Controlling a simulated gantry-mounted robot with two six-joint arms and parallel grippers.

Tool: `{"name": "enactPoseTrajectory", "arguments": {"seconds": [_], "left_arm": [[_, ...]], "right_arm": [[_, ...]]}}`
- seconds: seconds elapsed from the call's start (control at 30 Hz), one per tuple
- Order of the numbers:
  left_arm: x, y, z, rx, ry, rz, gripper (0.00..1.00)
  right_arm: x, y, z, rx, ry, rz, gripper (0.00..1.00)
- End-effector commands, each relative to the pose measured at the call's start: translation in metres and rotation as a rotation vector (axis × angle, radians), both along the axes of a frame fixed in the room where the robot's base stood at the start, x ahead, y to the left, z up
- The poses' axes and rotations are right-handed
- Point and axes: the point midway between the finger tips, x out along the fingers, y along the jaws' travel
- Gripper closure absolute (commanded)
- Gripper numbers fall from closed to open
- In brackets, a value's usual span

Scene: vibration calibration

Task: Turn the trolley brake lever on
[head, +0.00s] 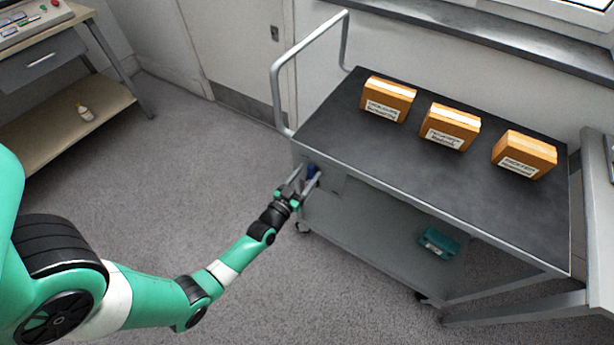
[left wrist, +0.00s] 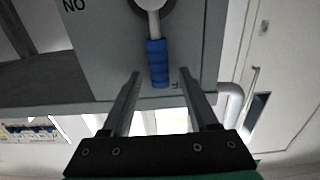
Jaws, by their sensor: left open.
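The grey trolley (head: 350,140) stands right of centre in the head view. Its brake lever has a blue grip (head: 312,170) on the near left corner, just below the top shelf. In the left wrist view the blue grip (left wrist: 158,62) hangs from a grey metal arm on a round pivot, on a grey panel. My left gripper (head: 304,180) is open at the lever. In the left wrist view its two fingers (left wrist: 158,85) point toward the grip, one on each side of its lower end. I cannot tell whether they touch it. My right gripper is not in view.
Three orange boxes (head: 388,98) with labels stand on the trolley's top. A teal case (head: 438,243) lies on its lower shelf. A metal push handle (head: 275,90) rises at the left end. A bench (head: 70,105) stands at far left. The carpet between is clear.

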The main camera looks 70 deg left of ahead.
Motion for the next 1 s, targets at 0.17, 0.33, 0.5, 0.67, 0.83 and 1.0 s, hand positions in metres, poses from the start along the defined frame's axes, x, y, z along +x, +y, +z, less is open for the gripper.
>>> {"name": "enactPoseTrajectory", "arguments": {"seconds": [0.17,0.33,0.5,0.67,0.83,1.0], "left_arm": [[0.0013,0.0009,0.0006,0.000,0.000,0.000,0.40],[0.0012,0.0007,0.0006,0.000,0.000,0.000,0.58],[0.0011,0.0007,0.0005,0.000,0.000,0.000,0.89],[0.0010,0.0006,0.0005,0.000,0.000,0.000,1.00],[0.0010,0.0006,0.0005,0.000,0.000,0.000,1.00],[0.0011,0.0005,0.0004,0.000,0.000,0.000,1.00]], "right_arm": [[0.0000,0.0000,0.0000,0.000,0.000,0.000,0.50],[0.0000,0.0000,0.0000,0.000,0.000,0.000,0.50],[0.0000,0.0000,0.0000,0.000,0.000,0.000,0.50],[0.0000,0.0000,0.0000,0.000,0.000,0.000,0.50],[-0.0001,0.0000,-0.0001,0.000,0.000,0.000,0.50],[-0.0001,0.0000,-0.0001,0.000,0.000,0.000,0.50]]}}
